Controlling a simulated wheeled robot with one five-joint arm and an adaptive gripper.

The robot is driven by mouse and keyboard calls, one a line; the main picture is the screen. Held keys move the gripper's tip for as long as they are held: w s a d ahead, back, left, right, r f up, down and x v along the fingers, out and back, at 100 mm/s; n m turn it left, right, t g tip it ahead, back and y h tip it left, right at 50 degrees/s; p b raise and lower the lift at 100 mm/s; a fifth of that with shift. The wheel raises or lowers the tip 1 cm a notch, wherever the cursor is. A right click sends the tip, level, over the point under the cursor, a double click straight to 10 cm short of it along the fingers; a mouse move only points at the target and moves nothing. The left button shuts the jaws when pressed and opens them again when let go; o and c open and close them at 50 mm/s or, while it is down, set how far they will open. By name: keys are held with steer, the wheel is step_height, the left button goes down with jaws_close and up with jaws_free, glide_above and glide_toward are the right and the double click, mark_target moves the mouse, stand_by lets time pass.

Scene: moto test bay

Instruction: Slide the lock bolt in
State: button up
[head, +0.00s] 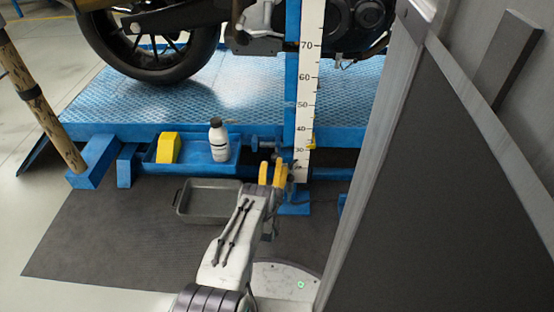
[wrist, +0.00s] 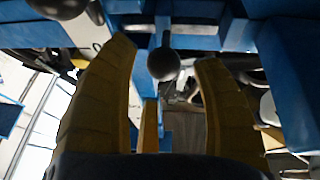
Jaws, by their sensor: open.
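My gripper (head: 273,173) has yellow fingers and is raised in front of the blue post (head: 293,95) with the height scale. In the wrist view the two fingers (wrist: 168,62) stand apart. A dark round knob (wrist: 163,65) on a thin stem shows in the gap between them, in front of blue metal; it looks like the lock bolt's handle. I see no finger touching it, and its depth between the fingers is hard to judge. In the head view the fingers hide the knob. A blue horizontal fitting (head: 265,143) shows on the lift edge just above the fingers.
The blue lift platform (head: 245,95) carries a motorcycle (head: 155,35). A side tray (head: 190,165) holds a white bottle (head: 219,140) and a yellow block (head: 168,148). A grey pan (head: 190,213) lies on the dark mat (head: 110,240). A large grey panel (head: 430,180) stands close on the right.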

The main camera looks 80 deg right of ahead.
steer(key=shift+v, duration=2.05)
